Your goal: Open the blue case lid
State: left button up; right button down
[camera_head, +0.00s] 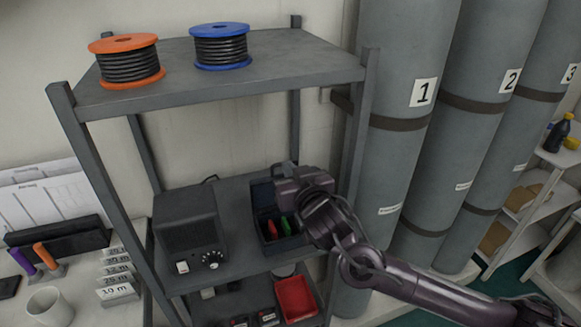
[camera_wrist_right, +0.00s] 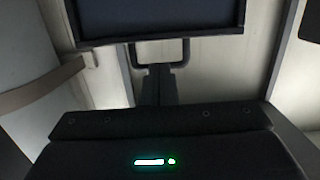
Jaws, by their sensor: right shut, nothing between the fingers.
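The blue case (camera_head: 266,246) sits on the middle shelf, with red and green things visible inside it. Its lid (camera_head: 263,193) stands raised at the back, partly hidden by my right gripper (camera_head: 286,172). In the right wrist view a dark blue panel that looks like the lid (camera_wrist_right: 160,15) fills the top, with a dark U-shaped handle (camera_wrist_right: 183,52) below its edge. My right gripper's shut fingers (camera_wrist_right: 156,80) point up at this handle, with nothing held; whether they touch it I cannot tell. My left gripper is not in view.
A grey radio-like box (camera_head: 188,225) stands left of the case. Orange (camera_head: 128,82) and blue (camera_head: 221,66) cable spools stand on the top shelf (camera_head: 290,75), above the case. A shelf post (camera_head: 358,140) and tall cylinders (camera_head: 400,150) are close on the right. A red tray (camera_head: 296,298) is below.

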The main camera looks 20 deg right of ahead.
jog(key=w+p, duration=0.1)
jog(key=p, duration=0.2)
jog(key=w+g+p, duration=0.1)
jog(key=p, duration=0.1)
jog(key=shift+w+r, duration=0.25)
jog(key=shift+w, duration=0.1)
jog(key=shift+w+f, duration=0.1)
jog(key=shift+w, duration=0.2)
jog(key=shift+s, duration=0.1)
